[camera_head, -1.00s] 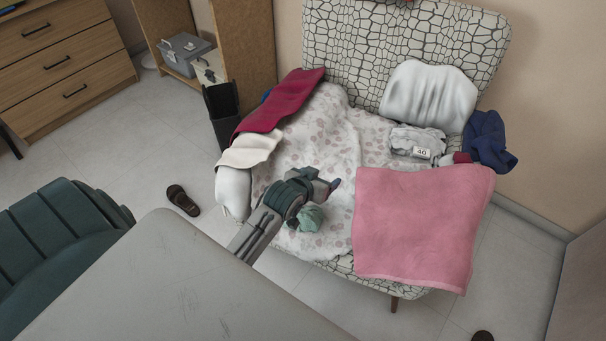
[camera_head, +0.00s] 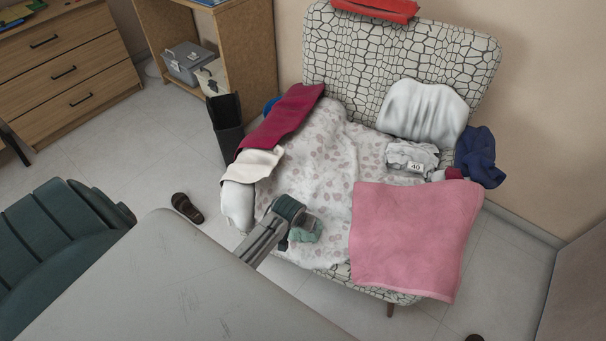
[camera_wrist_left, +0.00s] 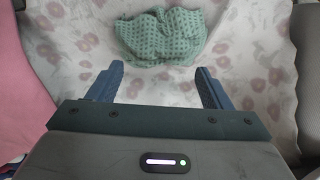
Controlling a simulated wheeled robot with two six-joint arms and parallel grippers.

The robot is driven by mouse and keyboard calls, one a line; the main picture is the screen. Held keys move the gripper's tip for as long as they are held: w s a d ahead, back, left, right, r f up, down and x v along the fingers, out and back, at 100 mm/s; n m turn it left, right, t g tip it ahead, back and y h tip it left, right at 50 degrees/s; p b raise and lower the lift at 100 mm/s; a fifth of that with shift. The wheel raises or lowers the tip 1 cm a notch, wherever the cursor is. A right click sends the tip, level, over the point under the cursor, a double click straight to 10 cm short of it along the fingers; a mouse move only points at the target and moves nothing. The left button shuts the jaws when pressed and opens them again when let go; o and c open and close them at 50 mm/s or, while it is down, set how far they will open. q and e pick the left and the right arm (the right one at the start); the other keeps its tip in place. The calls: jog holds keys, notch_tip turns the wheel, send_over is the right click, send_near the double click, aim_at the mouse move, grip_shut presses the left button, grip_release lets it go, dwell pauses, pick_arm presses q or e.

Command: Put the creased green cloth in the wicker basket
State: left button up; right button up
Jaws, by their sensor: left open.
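The creased green cloth (camera_head: 308,230) lies bunched on the floral sheet over the armchair seat. In the left wrist view the green cloth (camera_wrist_left: 163,37) shows a dotted pattern and lies just beyond the fingertips. My left gripper (camera_wrist_left: 158,75) is open, with its two blue fingers apart and nothing between them. In the head view my left arm reaches over the seat's front left and its gripper (camera_head: 290,235) is beside the cloth, its fingers mostly hidden. No wicker basket shows in these frames. My right gripper is out of view.
The floral sheet (camera_head: 320,165) covers the seat. A pink towel (camera_head: 410,235) hangs over its right front, and a crimson cloth (camera_head: 283,118) over its left arm. A grey tabletop (camera_head: 190,290) stands in front. A shoe (camera_head: 186,207) lies on the floor.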

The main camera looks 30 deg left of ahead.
pick_arm(q)
jog(key=x, duration=0.4)
jog(key=shift+s+f, duration=0.1)
jog(key=shift+f, duration=0.05)
jog(key=shift+c, duration=0.4)
jog(key=c, duration=1.1)
jog(key=shift+o, duration=0.2)
